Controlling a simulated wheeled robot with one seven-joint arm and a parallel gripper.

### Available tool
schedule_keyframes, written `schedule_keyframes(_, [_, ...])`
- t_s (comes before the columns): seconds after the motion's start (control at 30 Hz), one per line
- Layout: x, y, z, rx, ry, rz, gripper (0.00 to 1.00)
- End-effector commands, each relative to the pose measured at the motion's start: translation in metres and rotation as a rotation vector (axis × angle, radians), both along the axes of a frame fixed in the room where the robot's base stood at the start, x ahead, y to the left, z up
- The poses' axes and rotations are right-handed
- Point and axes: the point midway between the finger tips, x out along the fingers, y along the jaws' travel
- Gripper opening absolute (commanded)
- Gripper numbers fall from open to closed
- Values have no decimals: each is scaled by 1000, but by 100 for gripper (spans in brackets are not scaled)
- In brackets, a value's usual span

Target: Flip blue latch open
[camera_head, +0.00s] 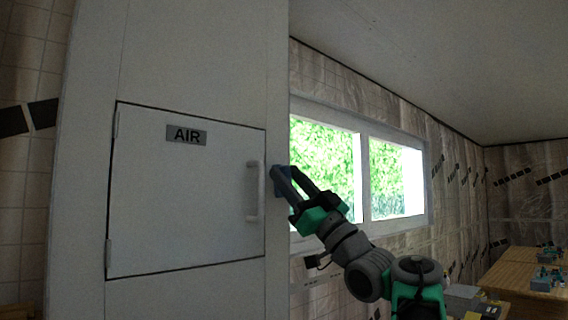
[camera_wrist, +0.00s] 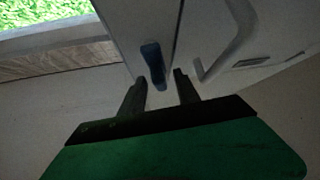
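In the head view the latch (camera_head: 279,184) shows dark blue at the cabinet's right edge, partly covered by my gripper (camera_head: 288,172). In the wrist view my gripper (camera_wrist: 160,80) has its two dark fingers apart, with nothing held. The white door (camera_head: 180,205) marked AIR looks shut.
A white bar handle (camera_head: 252,192) stands out from the door's right side, and it shows right of my fingers in the wrist view (camera_wrist: 226,42). A window (camera_head: 395,175) is in the wall behind my arm. Wooden tables (camera_head: 525,272) with small items stand at lower right.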

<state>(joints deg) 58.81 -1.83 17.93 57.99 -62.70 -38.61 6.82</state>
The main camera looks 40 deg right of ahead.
Motion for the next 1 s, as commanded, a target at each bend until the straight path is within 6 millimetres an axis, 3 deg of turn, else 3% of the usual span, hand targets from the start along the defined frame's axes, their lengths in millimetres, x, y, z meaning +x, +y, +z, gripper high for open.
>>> schedule_keyframes(0.1, [8, 3, 10, 0, 0, 1, 38])
schedule_keyframes(0.37, [10, 4, 9, 1, 0, 1, 38])
schedule_keyframes(0.83, [10, 4, 9, 1, 1, 1, 0])
schedule_keyframes(1.0, [10, 4, 9, 1, 1, 1, 0])
